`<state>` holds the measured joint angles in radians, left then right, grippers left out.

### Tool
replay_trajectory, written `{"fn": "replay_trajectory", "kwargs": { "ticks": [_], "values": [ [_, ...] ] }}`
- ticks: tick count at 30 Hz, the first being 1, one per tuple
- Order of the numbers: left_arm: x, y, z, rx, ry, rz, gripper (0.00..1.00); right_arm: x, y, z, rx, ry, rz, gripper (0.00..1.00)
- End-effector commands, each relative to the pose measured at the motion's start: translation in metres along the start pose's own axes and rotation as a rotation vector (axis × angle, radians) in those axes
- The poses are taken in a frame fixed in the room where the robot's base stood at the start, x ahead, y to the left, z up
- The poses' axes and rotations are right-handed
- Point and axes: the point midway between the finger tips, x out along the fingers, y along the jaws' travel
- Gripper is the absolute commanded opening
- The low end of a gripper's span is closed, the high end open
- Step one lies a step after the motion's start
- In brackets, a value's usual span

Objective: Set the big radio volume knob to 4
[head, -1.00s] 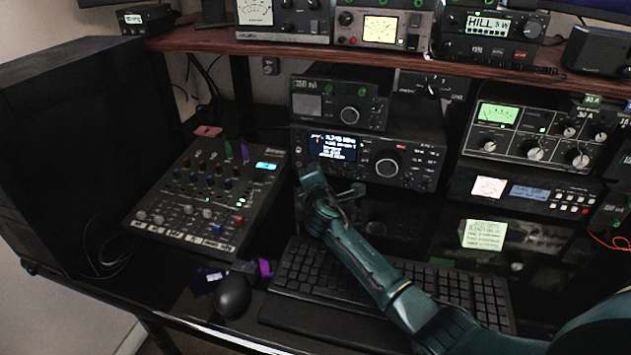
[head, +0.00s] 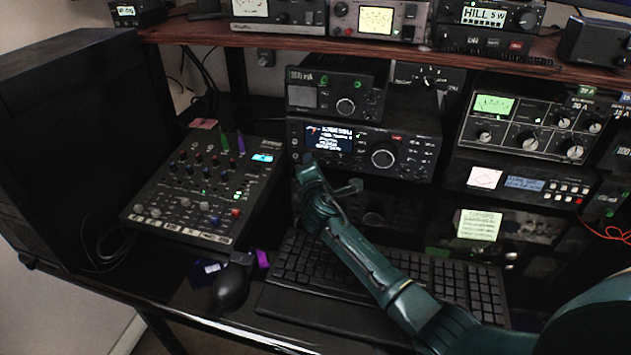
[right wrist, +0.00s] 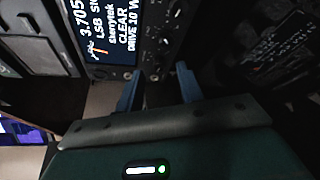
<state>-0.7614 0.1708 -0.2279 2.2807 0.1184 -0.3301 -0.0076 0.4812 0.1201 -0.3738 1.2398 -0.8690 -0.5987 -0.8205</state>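The big radio (head: 425,165) stands under the wooden shelf, with a lit blue display (head: 328,139) and a large round knob (head: 383,158) right of it. Several smaller controls sit on its face; I cannot tell which is the volume knob or read its setting. My right gripper (head: 309,163) is at the radio's lower left front, below the display. In the right wrist view the two blue fingers of the gripper (right wrist: 158,90) stand apart, with small dark controls (right wrist: 154,75) of the panel beyond the gap. Contact cannot be told. My left gripper is out of view.
A smaller radio (head: 337,96) sits on top of the big one. A mixer (head: 205,190) stands to the left, a keyboard (head: 440,280) lies below my right arm, and a mouse (head: 231,287) is at the front. More radio gear (head: 535,125) stands on the right.

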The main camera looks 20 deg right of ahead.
Motion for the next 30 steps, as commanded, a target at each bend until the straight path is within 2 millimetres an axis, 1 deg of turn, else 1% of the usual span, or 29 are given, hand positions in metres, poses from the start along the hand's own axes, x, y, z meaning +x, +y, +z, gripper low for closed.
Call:
{"fn": "replay_trajectory", "kwargs": {
  "ticks": [1, 9, 12, 15, 18, 21, 28, 29, 30],
  "values": [
    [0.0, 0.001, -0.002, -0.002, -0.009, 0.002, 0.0, -0.01, 0.001, 0.001, 0.0, 0.002, -0.002, 0.37],
    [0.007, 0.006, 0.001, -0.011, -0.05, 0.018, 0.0, -0.069, 0.001, 0.0, 0.001, 0.003, -0.002, 0.37],
    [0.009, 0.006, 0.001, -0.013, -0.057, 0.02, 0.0, -0.088, 0.0, 0.0, 0.0, 0.002, -0.002, 0.37],
    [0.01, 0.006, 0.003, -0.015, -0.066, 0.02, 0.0, -0.102, 0.0, 0.0, -0.001, 0.001, -0.001, 0.37],
    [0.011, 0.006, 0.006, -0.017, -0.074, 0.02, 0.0, -0.11, 0.0, 0.0, -0.001, 0.0, -0.001, 0.37],
    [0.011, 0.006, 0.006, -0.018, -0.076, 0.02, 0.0, -0.114, 0.0, 0.0, 0.0, 0.0, 0.0, 0.37],
    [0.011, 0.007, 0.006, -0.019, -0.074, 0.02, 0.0, -0.115, 0.0, 0.0, -0.001, 0.0, -0.001, 0.37],
    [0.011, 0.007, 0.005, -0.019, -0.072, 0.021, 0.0, -0.115, 0.0, 0.0, -0.001, 0.0, -0.001, 0.36],
    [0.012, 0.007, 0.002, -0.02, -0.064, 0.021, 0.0, -0.115, 0.0, 0.0, 0.0, 0.0, 0.0, 0.33]
  ]
}}
